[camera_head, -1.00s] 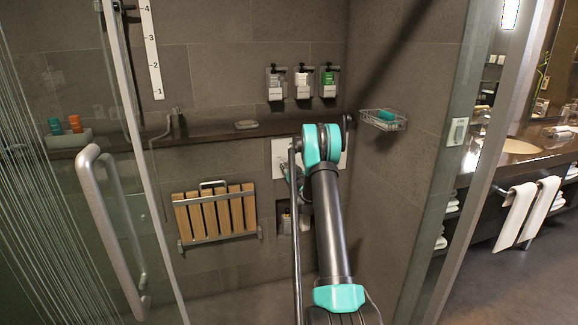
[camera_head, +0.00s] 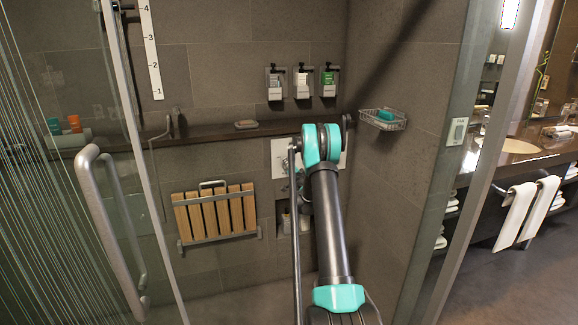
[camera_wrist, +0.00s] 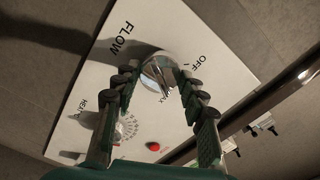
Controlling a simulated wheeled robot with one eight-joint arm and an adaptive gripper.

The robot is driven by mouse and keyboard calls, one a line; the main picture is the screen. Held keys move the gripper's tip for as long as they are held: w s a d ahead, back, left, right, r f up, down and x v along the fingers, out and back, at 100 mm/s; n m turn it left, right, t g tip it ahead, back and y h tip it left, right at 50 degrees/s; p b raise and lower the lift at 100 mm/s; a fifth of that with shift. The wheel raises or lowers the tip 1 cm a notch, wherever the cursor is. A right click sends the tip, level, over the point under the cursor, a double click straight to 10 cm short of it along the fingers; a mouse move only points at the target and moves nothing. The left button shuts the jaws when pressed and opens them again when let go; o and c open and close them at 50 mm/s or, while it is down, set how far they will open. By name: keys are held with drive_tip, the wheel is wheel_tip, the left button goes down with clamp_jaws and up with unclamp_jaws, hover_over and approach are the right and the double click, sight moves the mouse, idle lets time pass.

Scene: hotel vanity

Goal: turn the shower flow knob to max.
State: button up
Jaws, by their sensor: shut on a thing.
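The shower panel (camera_wrist: 222,72) is white and appears tilted in the wrist view, with FLOW, OFF, MAX and HEAT printed on it. The flow knob (camera_wrist: 158,72) is round and shiny metal; its ridge seems to point down toward the MAX label (camera_wrist: 172,97), but its exact angle is hard to read. My gripper (camera_wrist: 157,80) has one finger on each side of the knob and is shut on it. In the head view the panel (camera_head: 279,152) shows behind my arm, which hides the knob.
The heat dial (camera_wrist: 127,127) and a red button (camera_wrist: 153,146) sit beside my fingers. A dark ledge (camera_head: 210,131) runs above the panel. A wire soap basket (camera_head: 383,119) hangs at right, a folded wooden seat (camera_head: 215,212) at left. The glass door handle (camera_head: 100,210) stands nearer.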

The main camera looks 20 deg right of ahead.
drive_tip(key=shift+m, duration=1.2)
drive_tip(key=shift+a+m, duration=0.1)
drive_tip(key=shift+m, duration=0.2)
drive_tip(key=o, duration=1.2)
drive_tip(key=shift+r, duration=0.1)
drive_tip(key=shift+c, duration=0.2)
drive_tip(key=s, duration=1.2)
drive_tip(key=shift+d, duration=0.25)
drive_tip(key=shift+r, duration=0.1)
